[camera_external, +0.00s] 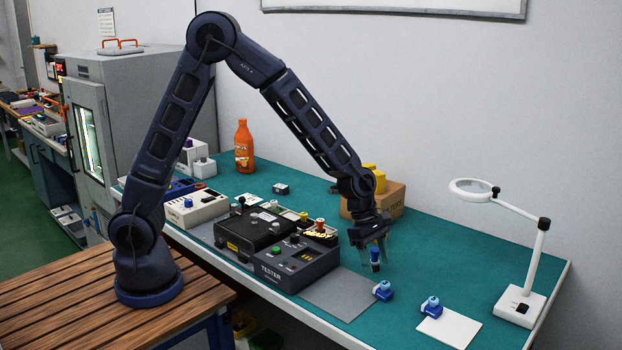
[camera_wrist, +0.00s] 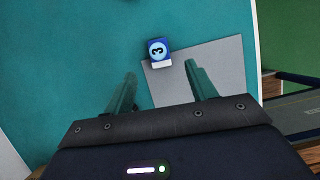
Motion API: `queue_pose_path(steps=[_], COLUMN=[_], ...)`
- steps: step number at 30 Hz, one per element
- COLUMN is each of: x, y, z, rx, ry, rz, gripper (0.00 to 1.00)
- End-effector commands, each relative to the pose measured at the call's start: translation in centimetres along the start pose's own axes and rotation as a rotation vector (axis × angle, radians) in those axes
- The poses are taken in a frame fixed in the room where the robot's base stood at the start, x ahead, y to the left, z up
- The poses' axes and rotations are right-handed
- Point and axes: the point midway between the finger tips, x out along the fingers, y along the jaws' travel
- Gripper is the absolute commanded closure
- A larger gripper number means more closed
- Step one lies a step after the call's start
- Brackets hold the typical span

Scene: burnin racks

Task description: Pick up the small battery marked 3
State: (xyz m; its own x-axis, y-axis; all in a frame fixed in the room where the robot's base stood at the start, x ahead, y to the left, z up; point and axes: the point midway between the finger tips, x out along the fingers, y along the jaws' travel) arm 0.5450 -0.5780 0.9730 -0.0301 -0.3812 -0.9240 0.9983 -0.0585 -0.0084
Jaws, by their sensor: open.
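The small battery marked 3 (camera_wrist: 157,49) shows near the top centre of the wrist view, a blue block with a pale-blue round face and a white strip. It lies at the edge of a grey mat. A small blue battery (camera_external: 384,291) at that mat's edge in the external view seems to be the same one. My gripper (camera_wrist: 160,70) is open, with both fingers apart and nothing between them in the wrist view. In the external view my gripper (camera_external: 376,249) is above the table, up and slightly left of that battery.
Another blue battery (camera_external: 432,305) sits on a white card (camera_external: 456,331) to the right. The tester (camera_external: 290,266) stands left of my gripper. A magnifier lamp (camera_external: 520,305) stands at the right. A cardboard box (camera_external: 391,202) is behind. The table's right middle is clear.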

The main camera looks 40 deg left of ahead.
Motion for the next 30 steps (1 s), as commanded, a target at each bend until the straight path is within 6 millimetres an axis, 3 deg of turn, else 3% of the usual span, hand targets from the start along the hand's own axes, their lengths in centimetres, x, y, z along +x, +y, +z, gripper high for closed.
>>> queue_pose_path(steps=[3, 13, 21, 30], x=[1.6, 3.6, 6.9, 7.5], y=[0.0, 0.1, 0.2, 0.2], z=[0.0, 0.2, 0.5, 0.6], rx=[0.001, 0.001, 0.002, 0.002], ry=[0.001, 0.0, 0.001, 0.0], rz=[-0.001, -0.001, -0.001, 0.0], gripper=[0.44, 0.44, 0.44, 0.44])
